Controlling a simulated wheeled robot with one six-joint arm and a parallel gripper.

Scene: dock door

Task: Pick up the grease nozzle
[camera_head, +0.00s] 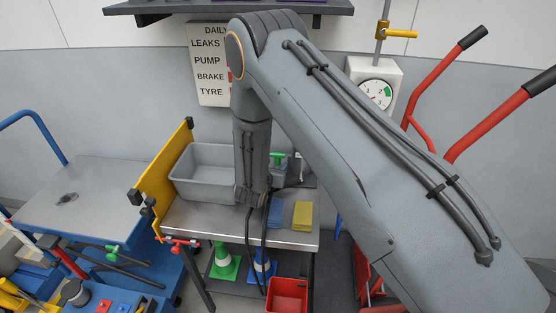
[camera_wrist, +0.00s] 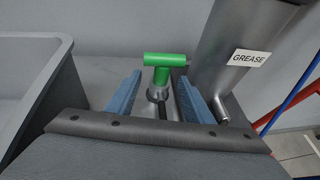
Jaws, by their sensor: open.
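The grease nozzle appears to be the metal piece with a green T-shaped top (camera_wrist: 166,60); its green top also shows in the head view (camera_head: 277,157), beside my arm at the back of the bench. In the wrist view my gripper (camera_wrist: 160,86) is open, with its blue fingers on either side of the nozzle's lower metal part. The green top shows at and beyond the fingertips. I cannot tell whether either finger touches it. The nozzle's base is partly hidden. In the head view my arm hides most of my gripper.
A grey metal canister labelled GREASE (camera_wrist: 229,52) stands close on the right. A grey bin (camera_wrist: 28,62) is close on the left. The metal bench (camera_head: 190,222) also bears blue and yellow (camera_head: 303,215) pieces. A yellow panel (camera_head: 163,180) edges its left side.

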